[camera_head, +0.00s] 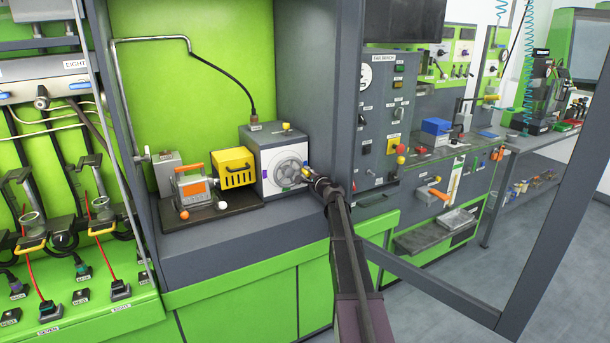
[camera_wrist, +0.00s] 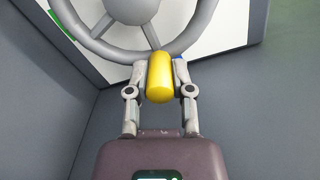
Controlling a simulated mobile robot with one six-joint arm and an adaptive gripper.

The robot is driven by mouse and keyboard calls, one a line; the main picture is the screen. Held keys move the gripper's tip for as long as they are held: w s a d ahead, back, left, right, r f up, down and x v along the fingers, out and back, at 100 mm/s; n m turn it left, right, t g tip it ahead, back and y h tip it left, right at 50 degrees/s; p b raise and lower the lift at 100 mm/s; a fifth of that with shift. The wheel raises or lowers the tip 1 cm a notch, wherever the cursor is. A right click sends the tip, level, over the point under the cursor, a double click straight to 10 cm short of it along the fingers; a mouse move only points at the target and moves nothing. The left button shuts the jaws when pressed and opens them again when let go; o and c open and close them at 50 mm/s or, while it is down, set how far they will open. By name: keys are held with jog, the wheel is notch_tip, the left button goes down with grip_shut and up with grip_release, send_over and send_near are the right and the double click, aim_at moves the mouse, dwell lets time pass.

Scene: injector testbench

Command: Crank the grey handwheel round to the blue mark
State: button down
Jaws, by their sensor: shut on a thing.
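The grey handwheel (camera_head: 288,172) is on the white front of a box (camera_head: 262,140) in the green bay. Its rim and spokes fill the top of the wrist view (camera_wrist: 150,40). Its yellow crank knob (camera_wrist: 160,78) stands at the lower rim there, between my two fingers. My gripper (camera_head: 311,177) is shut on this knob, at the wheel's right side in the head view. A blue mark (camera_wrist: 181,70) shows beside the right finger, partly hidden by it. A green mark (camera_wrist: 62,25) is at the upper left. A purple mark (camera_head: 265,173) is left of the wheel.
A yellow case (camera_head: 235,167) and an orange-handled device (camera_head: 195,188) stand left of the box on a dark tray. A grey bay wall (camera_head: 315,80) rises close to the right of the box. A grey frame post (camera_head: 350,110) stands near my arm.

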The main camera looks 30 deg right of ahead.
jog(key=c, duration=0.5)
grip_release()
jog(key=shift+s, duration=1.8)
jog(key=s, duration=0.4)
jog(key=shift+s+d, duration=0.2)
jog(key=shift+s, duration=0.05)
